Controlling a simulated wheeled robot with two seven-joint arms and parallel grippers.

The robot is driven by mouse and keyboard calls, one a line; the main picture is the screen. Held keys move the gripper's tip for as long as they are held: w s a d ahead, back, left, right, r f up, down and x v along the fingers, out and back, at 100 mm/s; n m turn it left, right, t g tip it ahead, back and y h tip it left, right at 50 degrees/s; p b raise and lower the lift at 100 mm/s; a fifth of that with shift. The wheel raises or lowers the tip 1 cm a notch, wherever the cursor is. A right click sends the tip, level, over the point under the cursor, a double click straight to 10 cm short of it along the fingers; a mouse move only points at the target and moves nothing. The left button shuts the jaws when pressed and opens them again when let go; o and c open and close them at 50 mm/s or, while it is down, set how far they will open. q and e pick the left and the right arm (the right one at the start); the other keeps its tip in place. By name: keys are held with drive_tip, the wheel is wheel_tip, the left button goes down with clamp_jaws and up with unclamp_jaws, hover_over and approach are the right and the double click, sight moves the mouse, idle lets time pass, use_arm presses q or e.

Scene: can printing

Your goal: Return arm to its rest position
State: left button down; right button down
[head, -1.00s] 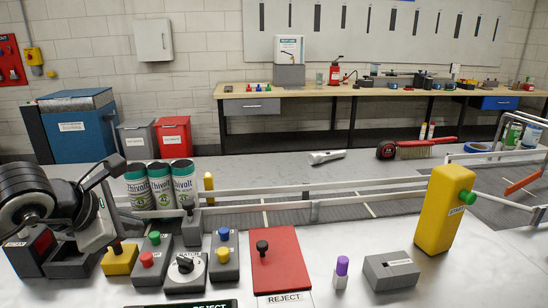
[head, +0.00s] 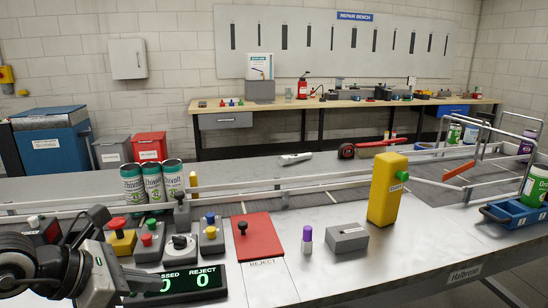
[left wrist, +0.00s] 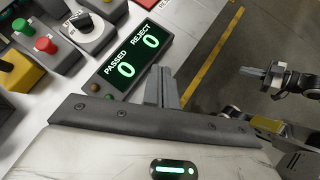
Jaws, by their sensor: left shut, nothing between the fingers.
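My left gripper (head: 146,281) is at the lower left of the head view, low over the front of the worktable beside the counter display (head: 192,281). Its fingers are shut with nothing between them. In the left wrist view the shut fingers (left wrist: 162,88) point toward the display's edge, which reads PASSED 0, REJECT 0. My right gripper (left wrist: 262,74) shows only in the left wrist view, at the right over the floor. It is small there, and I cannot tell its opening.
A row of controls with coloured buttons (head: 150,240) stands close behind my left gripper. A red reject plate (head: 258,240), a purple-capped stick (head: 307,240), a grey block (head: 347,238) and a yellow post (head: 385,190) stand further right. The table front right of the display is clear.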

use_arm(q)
drive_tip(key=s+d+n+h, duration=0.4)
drive_tip(key=d+n+h, duration=0.25)
drive_tip(key=d, duration=0.25)
drive_tip(key=a+f+n+t+y, duration=0.2)
drive_tip(key=f+n+t+y, duration=0.3)
drive_tip(key=n, duration=0.9)
drive_tip(key=a+f+n+t+y, duration=0.3)
drive_tip(key=f+n, duration=0.4)
drive_tip(key=n, duration=0.6)
drive_tip(key=s+d+f+n+g+y, duration=0.2)
drive_tip(key=s+f+n+g, duration=0.2)
drive_tip(key=s+f+n, duration=0.6)
wheel_tip(320, 180, down, 4)
drive_tip(key=shift+s+g+y, duration=0.35)
drive_tip(key=shift+s+g, duration=0.05)
drive_tip(key=shift+s, duration=0.1)
